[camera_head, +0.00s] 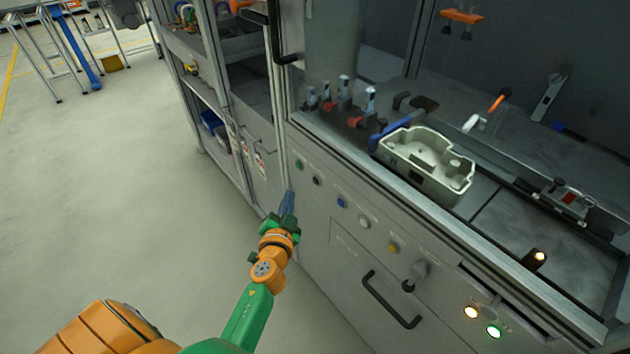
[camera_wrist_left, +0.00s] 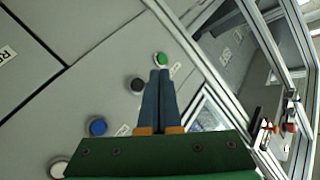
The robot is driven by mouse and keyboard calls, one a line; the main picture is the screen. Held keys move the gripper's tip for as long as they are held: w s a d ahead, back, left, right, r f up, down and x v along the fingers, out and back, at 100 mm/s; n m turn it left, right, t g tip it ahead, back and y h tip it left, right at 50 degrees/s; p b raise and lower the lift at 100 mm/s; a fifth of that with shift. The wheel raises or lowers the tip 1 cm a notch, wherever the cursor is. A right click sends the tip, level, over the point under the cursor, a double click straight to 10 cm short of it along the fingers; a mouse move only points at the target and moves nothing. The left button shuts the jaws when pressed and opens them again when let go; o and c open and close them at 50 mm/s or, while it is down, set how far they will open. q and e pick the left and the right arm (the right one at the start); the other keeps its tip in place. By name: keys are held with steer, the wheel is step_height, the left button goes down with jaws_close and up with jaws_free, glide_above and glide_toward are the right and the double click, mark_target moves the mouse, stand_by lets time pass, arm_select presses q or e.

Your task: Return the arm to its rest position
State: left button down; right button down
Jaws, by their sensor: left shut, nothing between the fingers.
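My left gripper (camera_head: 287,203) is in front of the machine's front panel, below the row of buttons' left end. Its two blue fingers are together and hold nothing. In the left wrist view the shut fingers (camera_wrist_left: 158,100) point toward a green button (camera_wrist_left: 160,59), which shows just beyond the fingertips. Whether the tips touch it I cannot tell. The green button (camera_head: 299,164) also shows in the head view, above the gripper and apart from it in the picture. A black button (camera_wrist_left: 138,85) and a blue button (camera_wrist_left: 98,127) lie to the left. My right gripper is not in view.
The machine's worktop holds a grey-green casting (camera_head: 428,165). A black handle (camera_head: 392,300) sticks out of the lower panel. Lit lamps (camera_head: 493,331) are at the lower right. A shelf rack (camera_head: 215,75) stands left of the machine. The floor (camera_head: 95,200) at left is clear.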

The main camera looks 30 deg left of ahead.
arm_select(q)
steer(key=s+d+f+g+h+p, duration=0.2)
steer(key=s+d+f+g+h, duration=0.15)
steer(key=s+f, duration=0.6)
steer(key=s+d+f+g+h+p, duration=0.15)
steer(key=s+d+f+g, duration=0.35)
steer(key=f, duration=0.8)
steer(key=s+d+f+g, duration=0.1)
steer(key=s+f+g, duration=0.1)
steer(key=s, duration=0.9)
steer(key=s+f+g+h+p, duration=0.1)
steer(key=s+f+g, duration=0.2)
steer(key=s, duration=0.8)
steer(key=shift+s+d+f, duration=0.3)
steer(key=shift+d+f, duration=0.05)
steer(key=shift+f, duration=0.4)
steer(key=shift+g, duration=0.25)
